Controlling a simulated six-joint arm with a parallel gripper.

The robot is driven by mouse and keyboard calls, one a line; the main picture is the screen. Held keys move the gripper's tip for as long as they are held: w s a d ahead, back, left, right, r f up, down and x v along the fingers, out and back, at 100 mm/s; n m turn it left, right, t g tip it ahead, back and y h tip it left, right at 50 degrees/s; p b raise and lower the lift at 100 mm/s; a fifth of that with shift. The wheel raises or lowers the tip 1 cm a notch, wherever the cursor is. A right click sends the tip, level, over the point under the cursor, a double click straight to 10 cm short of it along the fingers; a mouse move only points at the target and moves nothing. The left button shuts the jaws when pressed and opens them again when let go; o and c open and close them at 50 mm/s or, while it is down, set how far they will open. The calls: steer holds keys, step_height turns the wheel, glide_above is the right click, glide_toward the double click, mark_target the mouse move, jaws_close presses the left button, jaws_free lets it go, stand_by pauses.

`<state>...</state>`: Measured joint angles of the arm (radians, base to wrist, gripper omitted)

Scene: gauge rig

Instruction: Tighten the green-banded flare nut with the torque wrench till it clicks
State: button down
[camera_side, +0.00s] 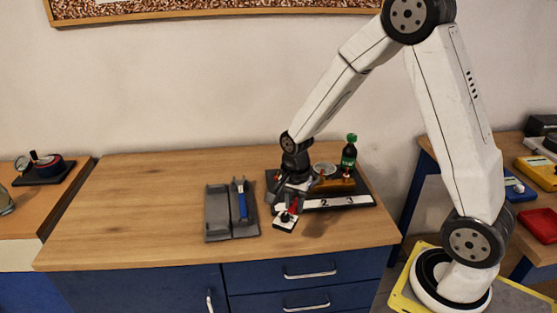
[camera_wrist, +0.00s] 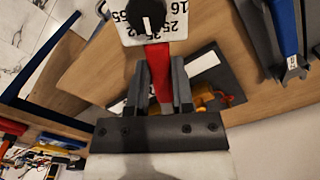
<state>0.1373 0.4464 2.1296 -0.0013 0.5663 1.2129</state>
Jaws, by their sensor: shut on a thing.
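My gripper (camera_side: 291,191) is shut on a red bar-like handle (camera_wrist: 157,70), seen between the jaws (camera_wrist: 161,85) in the wrist view. Its far end meets a black round knob (camera_wrist: 146,18) with a white mark, over a white plate (camera_wrist: 176,28) with printed numbers. I cannot tell whether handle and plate are joined, or whether this is the torque wrench. The plate also shows in the side view (camera_side: 284,225). A blue-handled tool (camera_side: 242,204) lies in the grey tray (camera_side: 216,222). The green-banded flare nut cannot be made out; my gripper partly covers the rig.
The rig's black base (camera_side: 363,200) carries a white strip numbered 2 and 3 and a brass-coloured block (camera_side: 343,187). The tray's left slot looks empty. The left of the wooden bench (camera_side: 130,210) is clear.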

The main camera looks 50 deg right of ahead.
steer(key=shift+s+d+f, duration=0.1)
steer(key=shift+f, duration=0.1)
stand_by(0.5)
steer(key=shift+d+f, duration=0.35)
steer(key=shift+f, duration=0.45)
steer(key=shift+d+f, duration=0.35)
steer(key=shift+f, duration=0.45)
steer(key=shift+w+d, duration=0.3)
steer(key=shift+d, duration=0.8)
steer(key=shift+w+d, duration=0.15)
steer(key=shift+d, duration=0.4)
steer(key=shift+w+d, duration=0.15)
steer(key=shift+d, duration=0.4)
stand_by(1.4)
